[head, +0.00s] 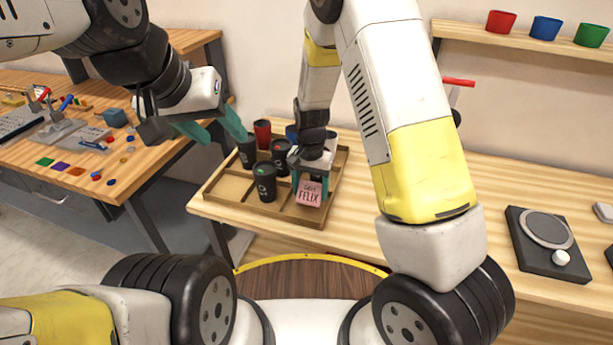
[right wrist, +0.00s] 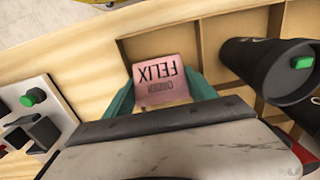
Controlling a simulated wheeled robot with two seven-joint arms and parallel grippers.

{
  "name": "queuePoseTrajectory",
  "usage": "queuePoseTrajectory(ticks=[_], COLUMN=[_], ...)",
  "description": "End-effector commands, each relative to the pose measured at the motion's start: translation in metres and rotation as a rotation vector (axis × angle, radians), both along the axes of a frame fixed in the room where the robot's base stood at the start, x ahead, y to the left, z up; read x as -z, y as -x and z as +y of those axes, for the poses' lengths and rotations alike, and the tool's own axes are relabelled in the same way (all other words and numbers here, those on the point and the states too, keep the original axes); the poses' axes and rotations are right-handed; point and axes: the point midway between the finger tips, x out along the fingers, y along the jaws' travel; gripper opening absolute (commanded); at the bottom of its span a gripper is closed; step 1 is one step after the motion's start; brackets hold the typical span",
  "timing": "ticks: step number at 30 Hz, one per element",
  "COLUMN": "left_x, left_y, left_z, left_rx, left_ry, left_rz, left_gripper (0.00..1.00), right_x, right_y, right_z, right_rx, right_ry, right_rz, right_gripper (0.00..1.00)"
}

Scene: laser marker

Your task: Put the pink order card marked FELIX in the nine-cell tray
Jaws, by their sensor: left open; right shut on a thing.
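The pink order card marked FELIX (head: 309,194) is between the teal fingers of my right gripper (head: 311,184), which is shut on it. The card is at the front right cell of the nine-cell wooden tray (head: 247,210). It also shows in the right wrist view (right wrist: 160,78), its lettering upside down, with the tray's dividers (right wrist: 205,32) around it. I cannot tell whether the card touches the cell floor. My left gripper (head: 213,129) is open and empty, above and left of the tray's back left corner.
Several dark cups, one at the front (head: 264,184), and a red cup (head: 262,131) stand in the tray. A dark device with a round plate (head: 541,243) is on the table to the right. A cluttered workbench (head: 120,165) stands at left.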

Motion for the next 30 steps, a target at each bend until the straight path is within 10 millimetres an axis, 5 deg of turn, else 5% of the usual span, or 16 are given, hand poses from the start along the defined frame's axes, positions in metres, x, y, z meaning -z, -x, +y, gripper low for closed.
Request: queuePoseTrajectory(ticks=[5,12,23,24,27,30], left_x=[0.0,0.0,0.0,0.0,0.0,0.0], left_y=[0.0,0.0,0.0,0.0,0.0,0.0], left_z=[0.0,0.0,0.0,0.0,0.0,0.0], left_rx=[0.0,0.0,0.0,0.0,0.0,0.0], left_ry=[0.0,0.0,0.0,0.0,0.0,0.0], left_rz=[0.0,0.0,0.0,0.0,0.0,0.0], left_gripper=[0.51,0.51,0.51,0.51,0.51,0.51], right_x=[0.002,0.035,0.039,0.039,0.039,0.039], right_y=[-0.007,-0.008,-0.008,-0.008,-0.008,-0.008], right_z=[0.01,0.009,0.01,0.01,0.01,0.01], right_rx=[-0.001,0.002,0.001,0.001,0.001,0.001], right_ry=[0.0,0.001,0.001,0.0,0.0,0.0], right_rz=[-0.001,0.003,0.001,0.0,0.0,0.0], right_gripper=[0.25,0.25,0.25,0.69,0.87,0.87])
